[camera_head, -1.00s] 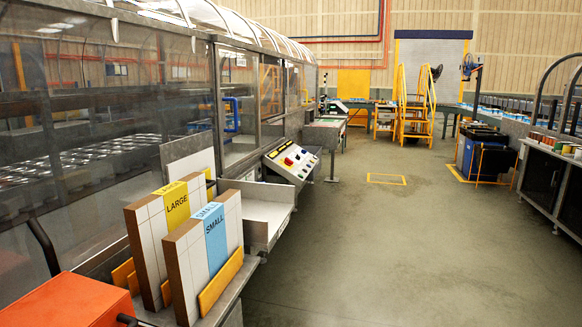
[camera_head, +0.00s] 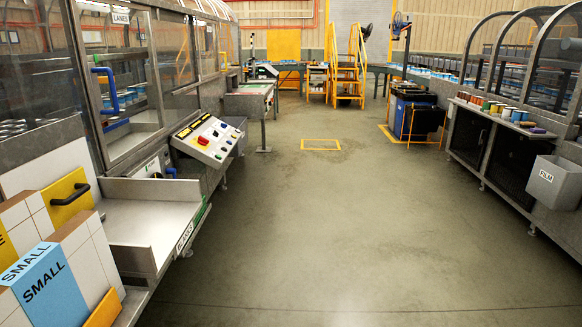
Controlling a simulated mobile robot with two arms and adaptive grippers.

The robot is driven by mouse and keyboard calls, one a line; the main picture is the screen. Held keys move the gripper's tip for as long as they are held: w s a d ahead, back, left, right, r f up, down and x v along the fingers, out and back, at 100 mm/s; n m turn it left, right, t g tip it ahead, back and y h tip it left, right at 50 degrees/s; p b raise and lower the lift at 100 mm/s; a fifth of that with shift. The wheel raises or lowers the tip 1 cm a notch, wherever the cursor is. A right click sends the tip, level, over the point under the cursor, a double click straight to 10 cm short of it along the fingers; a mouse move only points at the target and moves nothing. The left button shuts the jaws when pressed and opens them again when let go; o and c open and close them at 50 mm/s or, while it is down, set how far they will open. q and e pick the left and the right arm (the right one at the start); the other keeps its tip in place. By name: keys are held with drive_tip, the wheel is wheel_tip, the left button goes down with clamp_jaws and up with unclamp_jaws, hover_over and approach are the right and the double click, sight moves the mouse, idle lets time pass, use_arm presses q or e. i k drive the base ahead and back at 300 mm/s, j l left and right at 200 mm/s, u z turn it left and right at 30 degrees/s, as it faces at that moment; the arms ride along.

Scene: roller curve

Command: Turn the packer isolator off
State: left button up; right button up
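The packer, a long machine with clear guard panels (camera_head: 120,70), runs along the left. A sloped control panel (camera_head: 207,138) with a red knob, a yellow button and several other buttons is fixed to its side. Neither of my grippers is in view.
A blue-banded SMALL stack (camera_head: 45,285) and a metal shelf (camera_head: 150,200) stand at the near left. A bench (camera_head: 500,150) with coloured reels and a FILM bin (camera_head: 553,183) lines the right. The floor (camera_head: 350,230) between is clear. Yellow steps (camera_head: 350,70) stand at the back.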

sight(205, 142)
drive_tip(key=i, duration=1.85)
drive_tip(key=i+l+u, duration=0.1)
drive_tip(key=i+u, duration=0.2)
drive_tip(key=i, duration=1.25)
